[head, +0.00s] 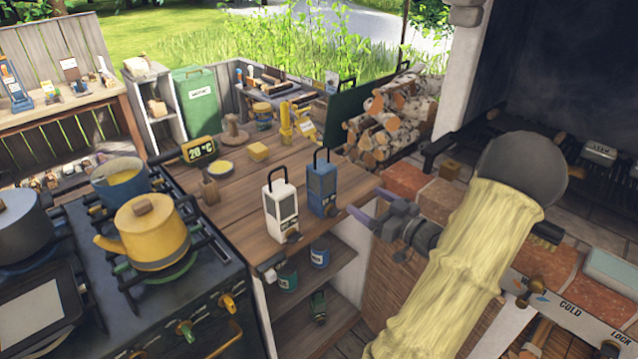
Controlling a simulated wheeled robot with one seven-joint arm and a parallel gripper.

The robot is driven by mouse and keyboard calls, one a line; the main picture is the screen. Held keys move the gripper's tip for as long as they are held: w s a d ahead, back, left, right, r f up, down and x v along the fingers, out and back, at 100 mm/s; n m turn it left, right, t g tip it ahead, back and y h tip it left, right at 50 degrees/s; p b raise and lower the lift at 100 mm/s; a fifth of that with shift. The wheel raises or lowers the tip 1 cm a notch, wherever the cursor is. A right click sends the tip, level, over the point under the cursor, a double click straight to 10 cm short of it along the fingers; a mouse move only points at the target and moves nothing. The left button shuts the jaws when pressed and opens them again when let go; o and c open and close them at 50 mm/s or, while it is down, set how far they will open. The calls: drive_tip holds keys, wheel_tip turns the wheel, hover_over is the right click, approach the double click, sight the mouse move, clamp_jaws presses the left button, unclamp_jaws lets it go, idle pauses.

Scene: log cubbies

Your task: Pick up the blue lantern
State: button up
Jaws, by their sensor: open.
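The blue lantern (322,188) stands upright near the front right corner of the wooden counter (236,228), with its dark loop handle up. A white lantern (281,208) of the same shape stands just left of it. My gripper (367,205) has purple fingers and is open and empty. In the picture it is just right of the blue lantern, near the counter's right edge, and a small gap shows between them. My arm comes in from the lower right.
A stove with a yellow kettle (147,231) is on the left. Shelves below hold cans. Brickwork (400,178) and stacked logs (390,118) are on the right.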

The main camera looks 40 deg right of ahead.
sight(330, 179)
drive_tip(key=shift+s, duration=0.15)
drive_tip(key=w, duration=0.3)
drive_tip(key=w+p, duration=0.1)
drive_tip(key=w, duration=0.3)
drive_tip(key=w+a+p, duration=0.1)
drive_tip(key=w, duration=0.3)
drive_tip(key=shift+w, duration=0.6)
drive_tip(key=shift+w, duration=0.1)
drive_tip(key=w, duration=0.1)
drive_tip(key=w+p, duration=0.1)
drive_tip(key=w, duration=0.2)
drive_tip(key=shift+w+a+f+p, duration=0.1)
drive_tip(key=shift+a+p, duration=0.25)
drive_tip(key=shift+p, duration=0.05)
drive_tip(key=shift+w+f, duration=0.1)
drive_tip(key=shift+w, duration=0.4)
drive_tip(key=shift+s+d, duration=0.2)
drive_tip(key=shift+s, duration=0.05)
drive_tip(key=shift+w+a, duration=0.1)
drive_tip(key=shift+c, duration=0.2)
